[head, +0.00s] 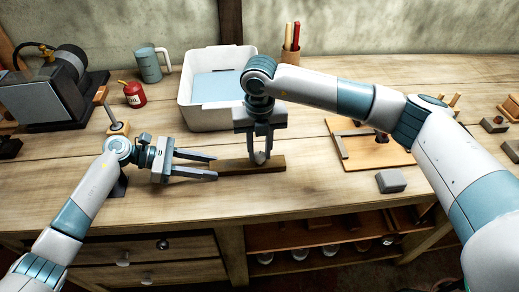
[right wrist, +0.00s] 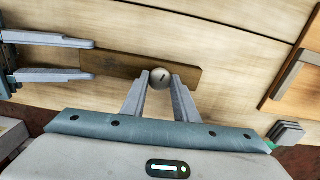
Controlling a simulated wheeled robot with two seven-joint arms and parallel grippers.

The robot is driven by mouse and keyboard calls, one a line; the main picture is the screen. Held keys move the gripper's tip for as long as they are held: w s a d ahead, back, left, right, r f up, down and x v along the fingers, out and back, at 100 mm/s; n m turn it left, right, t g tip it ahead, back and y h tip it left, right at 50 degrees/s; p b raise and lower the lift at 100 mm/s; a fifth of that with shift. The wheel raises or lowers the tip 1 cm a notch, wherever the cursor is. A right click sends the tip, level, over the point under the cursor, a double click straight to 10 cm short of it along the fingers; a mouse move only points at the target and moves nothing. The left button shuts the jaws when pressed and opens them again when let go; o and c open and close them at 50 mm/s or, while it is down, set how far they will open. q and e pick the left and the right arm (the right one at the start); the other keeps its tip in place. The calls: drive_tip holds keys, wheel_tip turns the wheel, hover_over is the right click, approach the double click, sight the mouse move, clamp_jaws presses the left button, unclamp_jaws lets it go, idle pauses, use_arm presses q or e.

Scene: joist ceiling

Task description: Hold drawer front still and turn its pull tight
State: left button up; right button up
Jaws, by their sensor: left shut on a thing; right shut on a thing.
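The drawer front (head: 235,167) is a narrow dark wooden board lying on the workbench, near its front edge. Its pull (head: 259,157) is a round pale knob on the board's right part; the right wrist view shows it (right wrist: 160,78) with a short dark mark on top. My left gripper (head: 216,167) is shut on the board's left end, one finger along each long side, as the right wrist view also shows (right wrist: 94,60). My right gripper (head: 260,161) points down from above and is shut on the pull, one finger on each side.
A white bin (head: 215,118) stands behind the board. A wooden panel with a grey bar (head: 378,152) and a grey block (head: 391,181) lie to the right. A red can (head: 134,95), a mug (head: 149,64) and a dark machine (head: 50,95) stand left. Drawers (head: 150,249) are below.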

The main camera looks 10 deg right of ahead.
sight(260, 154)
idle(0.4)
drive_tip(key=o, duration=1.1)
drive_tip(key=shift+c, duration=0.2)
drive_tip(key=shift+r, duration=0.1)
wheel_tip(260, 154, up, 12)
use_arm(q)
drive_tip(key=o, duration=1.3)
